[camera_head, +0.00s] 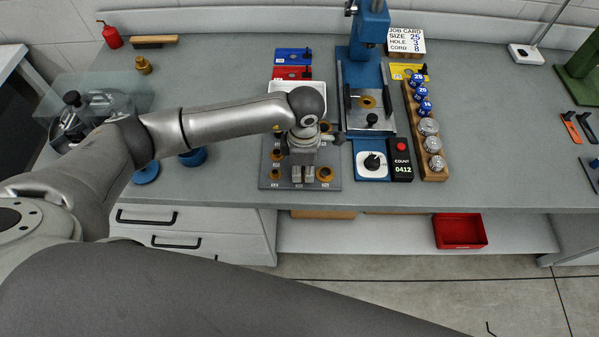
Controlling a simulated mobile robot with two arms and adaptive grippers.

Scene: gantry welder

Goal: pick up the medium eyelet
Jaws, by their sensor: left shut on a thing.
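A dark grey eyelet tray (342,184) lies at the front edge of the bench, with several brass eyelets in rows. One eyelet (325,174) shows at its front right, another (275,174) at its front left. My left gripper (303,177) points down over the front middle of the tray, between these two. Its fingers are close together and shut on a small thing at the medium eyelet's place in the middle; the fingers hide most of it. The gripper and wrist also cover the middle of the tray. My right gripper is out of view.
A blue press (370,40) stands behind right, with a brass piece (367,102) on its plate. A counter (401,170), a wooden rack (433,175) of dies and a job card (405,41) are near it.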

